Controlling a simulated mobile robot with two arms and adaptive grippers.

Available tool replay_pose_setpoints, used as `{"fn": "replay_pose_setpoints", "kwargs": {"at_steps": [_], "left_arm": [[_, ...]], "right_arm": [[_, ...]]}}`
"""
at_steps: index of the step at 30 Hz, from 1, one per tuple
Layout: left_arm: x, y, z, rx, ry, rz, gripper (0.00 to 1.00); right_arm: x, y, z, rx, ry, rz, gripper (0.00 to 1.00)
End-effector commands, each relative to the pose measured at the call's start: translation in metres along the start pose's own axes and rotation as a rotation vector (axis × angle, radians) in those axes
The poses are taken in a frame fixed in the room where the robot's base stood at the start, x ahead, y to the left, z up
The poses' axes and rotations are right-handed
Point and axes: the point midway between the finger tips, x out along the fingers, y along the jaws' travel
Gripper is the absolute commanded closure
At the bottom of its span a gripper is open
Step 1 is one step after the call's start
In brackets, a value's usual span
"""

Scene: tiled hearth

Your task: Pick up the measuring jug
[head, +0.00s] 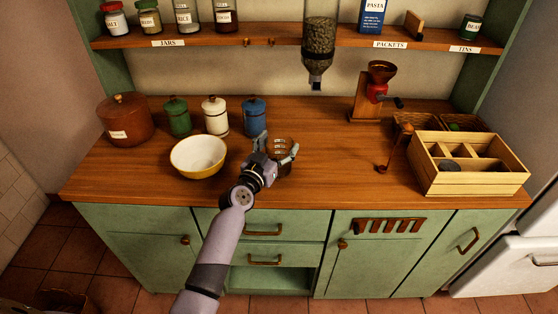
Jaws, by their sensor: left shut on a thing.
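The measuring jug (282,145) stands near the middle of the wooden counter in the head view. It looks see-through and brownish, with white marks on its side. My left gripper (278,147) reaches in from the front with one finger on each side of the jug and is shut on it. The gripper's body hides the lower near part of the jug. I cannot tell whether the jug's base touches the counter. My right gripper is not in view.
A yellow bowl (198,156) is left of the jug, with a blue canister (255,117) behind. A white canister (215,117), green canister (177,117) and brown pot (126,119) stand further left. A wooden crate (470,178) and grinder (372,95) are right. A dispenser (320,45) hangs above.

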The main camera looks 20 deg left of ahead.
Motion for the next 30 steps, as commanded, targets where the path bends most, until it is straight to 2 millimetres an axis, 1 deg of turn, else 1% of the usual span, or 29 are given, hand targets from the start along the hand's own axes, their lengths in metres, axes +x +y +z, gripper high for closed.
{"fn": "replay_pose_setpoints", "kwargs": {"at_steps": [1,2,20,27,30], "left_arm": [[-0.0001,-0.0001,-0.0001,0.000,0.000,0.000,0.42],[-0.0001,-0.0001,-0.0001,0.000,0.000,0.000,0.44],[0.0000,-0.0002,-0.0004,0.000,0.001,0.000,0.84],[0.0003,-0.0003,-0.0024,0.000,0.003,-0.001,0.84],[0.0004,-0.0002,-0.0067,0.000,0.005,-0.001,0.84]], "right_arm": [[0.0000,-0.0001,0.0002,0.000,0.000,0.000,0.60],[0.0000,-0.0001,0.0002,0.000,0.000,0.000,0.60],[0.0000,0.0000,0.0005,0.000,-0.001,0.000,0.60],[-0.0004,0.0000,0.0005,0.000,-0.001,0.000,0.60],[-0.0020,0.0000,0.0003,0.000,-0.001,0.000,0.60]]}}
